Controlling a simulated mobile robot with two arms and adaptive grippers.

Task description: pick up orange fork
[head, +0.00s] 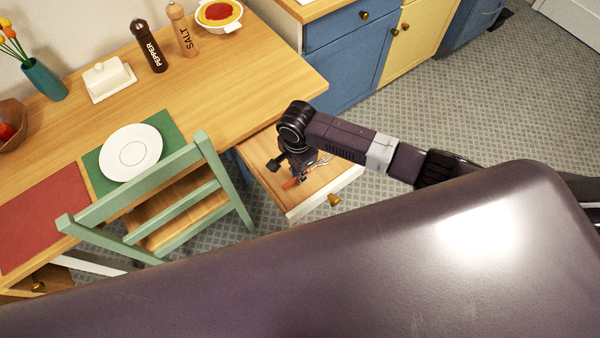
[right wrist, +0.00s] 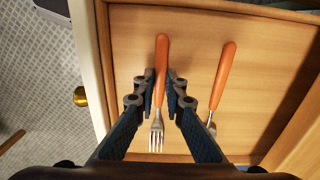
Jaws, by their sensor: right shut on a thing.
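The orange fork (right wrist: 162,60) has an orange handle and silver tines, and lies between the fingers of my right gripper (right wrist: 161,88) in the right wrist view. The fingers are shut on its handle near the metal neck. In the head view my right gripper (head: 299,175) reaches down into an open wooden drawer (head: 262,160), and part of the orange handle shows below it. I cannot tell whether the fork is clear of the drawer floor. A second orange-handled utensil (right wrist: 224,72) lies to the right, its head mostly hidden by my finger. My left gripper is out of view.
The drawer has a brass knob (head: 334,200) and low walls around my gripper. A green chair (head: 180,190) stands left of it. The table (head: 210,85) above holds a white plate (head: 131,151), a pepper mill (head: 148,46) and a salt mill (head: 182,28). Blue cabinets (head: 345,70) stand behind.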

